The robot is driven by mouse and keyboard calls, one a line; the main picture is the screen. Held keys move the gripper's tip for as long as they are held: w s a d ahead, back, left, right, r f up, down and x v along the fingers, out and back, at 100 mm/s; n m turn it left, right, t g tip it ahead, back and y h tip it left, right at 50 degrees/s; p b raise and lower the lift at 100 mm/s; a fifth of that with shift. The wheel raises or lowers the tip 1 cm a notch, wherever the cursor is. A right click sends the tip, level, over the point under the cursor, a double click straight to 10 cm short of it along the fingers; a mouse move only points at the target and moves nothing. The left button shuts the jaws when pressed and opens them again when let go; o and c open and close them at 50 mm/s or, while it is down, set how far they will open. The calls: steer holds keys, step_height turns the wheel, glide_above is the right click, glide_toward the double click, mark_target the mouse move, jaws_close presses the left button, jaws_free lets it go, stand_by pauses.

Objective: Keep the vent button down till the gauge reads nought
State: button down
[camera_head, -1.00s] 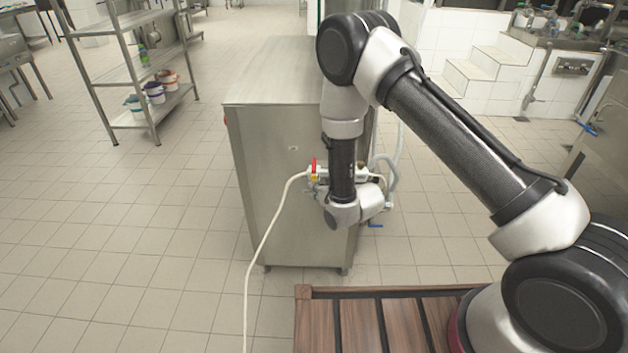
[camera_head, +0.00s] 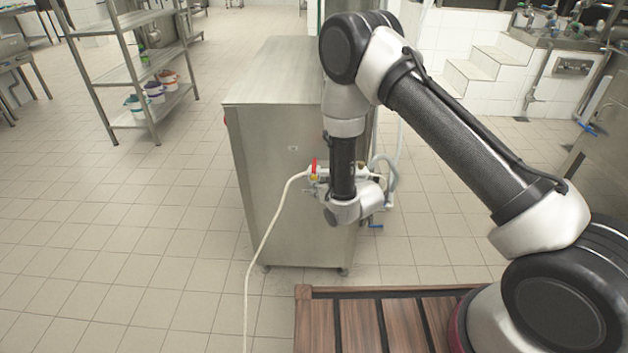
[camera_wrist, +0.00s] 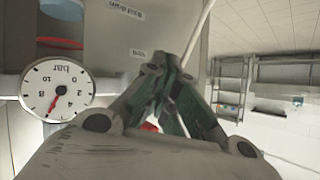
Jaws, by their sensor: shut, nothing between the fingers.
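The round white gauge (camera_wrist: 58,90) is at the left of the wrist view, turned so that its "bar" lettering is upside down. Its red needle points down and left in the picture, at the scale's marked part; I cannot read the value surely. My gripper (camera_wrist: 154,72) is in the middle of the wrist view, fingertips together and empty, in front of a grey panel. I cannot tell whether the fingertips touch anything. A small red part (camera_wrist: 150,127) shows between the fingers. No vent button can be made out for sure. In the head view my wrist hides the fingers.
A steel cabinet (camera_head: 275,150) stands ahead, with a red-handled valve (camera_head: 314,168) and white hose (camera_head: 262,245) beside my wrist. A blue lever (camera_head: 375,226) is below right. A shelf rack (camera_head: 140,70) stands at the left; the tiled floor between is clear.

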steer(key=shift+w, duration=0.5)
stand_by(1.8)
steer(key=shift+s, duration=0.15)
stand_by(2.2)
steer(key=shift+s, duration=0.75)
steer(key=shift+s+a, duration=0.1)
steer(key=shift+s, duration=2.45)
